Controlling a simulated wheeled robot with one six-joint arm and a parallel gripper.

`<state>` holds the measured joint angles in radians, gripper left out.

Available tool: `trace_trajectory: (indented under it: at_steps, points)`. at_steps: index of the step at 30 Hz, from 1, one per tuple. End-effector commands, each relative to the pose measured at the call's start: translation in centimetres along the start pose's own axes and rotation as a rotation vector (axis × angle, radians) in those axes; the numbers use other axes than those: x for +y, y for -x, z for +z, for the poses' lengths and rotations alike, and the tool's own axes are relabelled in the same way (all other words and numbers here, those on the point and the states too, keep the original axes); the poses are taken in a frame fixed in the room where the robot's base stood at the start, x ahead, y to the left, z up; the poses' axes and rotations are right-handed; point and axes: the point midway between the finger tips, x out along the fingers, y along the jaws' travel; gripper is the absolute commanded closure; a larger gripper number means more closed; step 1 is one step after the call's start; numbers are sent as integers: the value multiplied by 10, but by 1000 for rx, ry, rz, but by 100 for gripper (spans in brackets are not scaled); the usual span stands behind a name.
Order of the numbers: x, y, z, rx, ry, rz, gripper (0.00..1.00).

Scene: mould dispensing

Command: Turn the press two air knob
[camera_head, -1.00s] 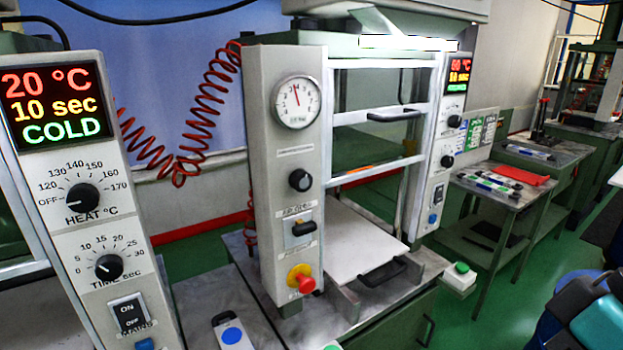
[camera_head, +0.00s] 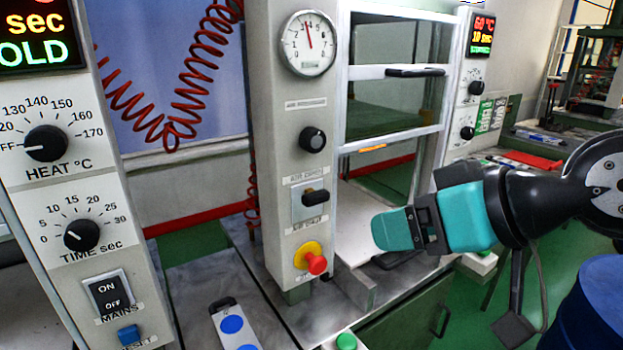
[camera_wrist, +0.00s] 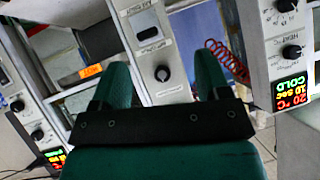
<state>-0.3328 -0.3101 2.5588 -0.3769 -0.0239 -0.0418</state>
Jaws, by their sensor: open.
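The air knob (camera_head: 312,139) is a round black knob on the grey panel of the middle press, below the pressure gauge (camera_head: 309,44). A black air lever switch (camera_head: 315,197) and a red emergency button on a yellow base (camera_head: 312,259) sit under it. My gripper (camera_head: 392,229), with teal fingers, is open and empty, right of the panel and lower than the knob. In the wrist view the scene is upside down; the knob (camera_wrist: 162,73) shows between the two fingers, farther off and untouched. The gauge is hidden there behind my gripper.
A left control panel (camera_head: 75,190) with heat and time knobs stands close by. The press's window frame (camera_head: 396,72) and white plate (camera_head: 352,228) are right of the knob panel. A red coiled hose (camera_head: 185,110) hangs behind. A blue barrel (camera_head: 590,305) is at lower right.

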Motion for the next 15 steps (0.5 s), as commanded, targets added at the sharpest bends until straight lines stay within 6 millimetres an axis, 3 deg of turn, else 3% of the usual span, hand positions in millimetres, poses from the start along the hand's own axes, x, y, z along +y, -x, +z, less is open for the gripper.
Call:
trace_trajectory:
  at_steps: [1,6,10,15]
  points:
    - [7,-17,4,118,15,12,31]
    - [15,-20,-27,448,57,47,31]
    - [16,-14,-41,582,76,61,31]
    - [16,-16,-54,619,81,64,31]
